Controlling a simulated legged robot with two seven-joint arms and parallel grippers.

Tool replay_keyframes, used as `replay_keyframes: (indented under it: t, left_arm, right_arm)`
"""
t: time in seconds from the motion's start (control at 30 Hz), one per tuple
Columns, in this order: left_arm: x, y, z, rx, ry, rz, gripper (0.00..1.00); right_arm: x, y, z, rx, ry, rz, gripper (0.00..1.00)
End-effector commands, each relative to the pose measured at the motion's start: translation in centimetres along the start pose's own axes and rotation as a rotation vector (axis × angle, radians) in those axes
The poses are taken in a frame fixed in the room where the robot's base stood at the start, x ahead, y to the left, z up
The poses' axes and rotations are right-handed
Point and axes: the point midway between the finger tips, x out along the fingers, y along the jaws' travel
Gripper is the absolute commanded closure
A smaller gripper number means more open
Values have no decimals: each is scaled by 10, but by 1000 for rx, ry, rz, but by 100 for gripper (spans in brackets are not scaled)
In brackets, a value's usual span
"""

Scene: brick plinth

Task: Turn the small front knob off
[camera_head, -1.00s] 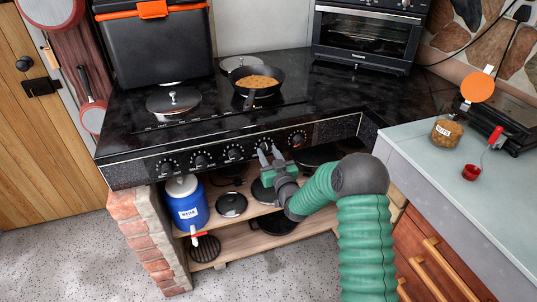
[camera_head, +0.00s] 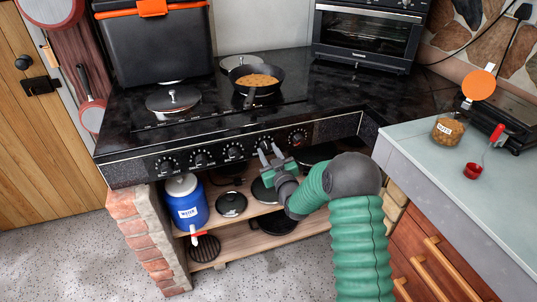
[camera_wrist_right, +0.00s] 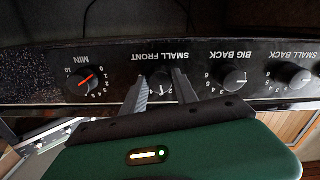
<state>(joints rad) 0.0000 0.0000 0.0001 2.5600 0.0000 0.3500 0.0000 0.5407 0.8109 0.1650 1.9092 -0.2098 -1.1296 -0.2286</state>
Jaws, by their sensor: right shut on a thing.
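The small front knob (camera_wrist_right: 160,88) sits on the black front panel of the stove (camera_head: 215,150). In the right wrist view, which shows the panel upside down, its label reads SMALL FRONT. My right gripper (camera_wrist_right: 160,80) has its two grey fingers on either side of this knob and is shut on it. In the head view my right gripper (camera_head: 270,152) reaches the panel from below right and its fingers hide most of the knob. The knob's pointer is hard to make out. My left gripper is in neither view.
Other knobs flank it, including the MIN knob (camera_wrist_right: 85,80) and the big back knob (camera_wrist_right: 236,80). A skillet with food (camera_head: 257,84) stands on the stove top. A blue water jug (camera_head: 186,205) stands on the shelf below. A counter (camera_head: 450,185) lies to the right.

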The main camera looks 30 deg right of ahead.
Motion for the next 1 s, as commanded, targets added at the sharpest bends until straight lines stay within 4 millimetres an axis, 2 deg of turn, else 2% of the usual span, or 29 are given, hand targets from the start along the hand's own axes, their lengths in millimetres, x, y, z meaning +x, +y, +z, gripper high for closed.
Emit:
replay_keyframes:
  t: [0.13, 1.0]
  left_arm:
    - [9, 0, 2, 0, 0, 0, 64]
    - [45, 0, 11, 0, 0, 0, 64]
  right_arm:
    - [0, -2, 5, -130, -6, -3, 100]
    - [0, -1, 5, -956, -6, -6, 100]
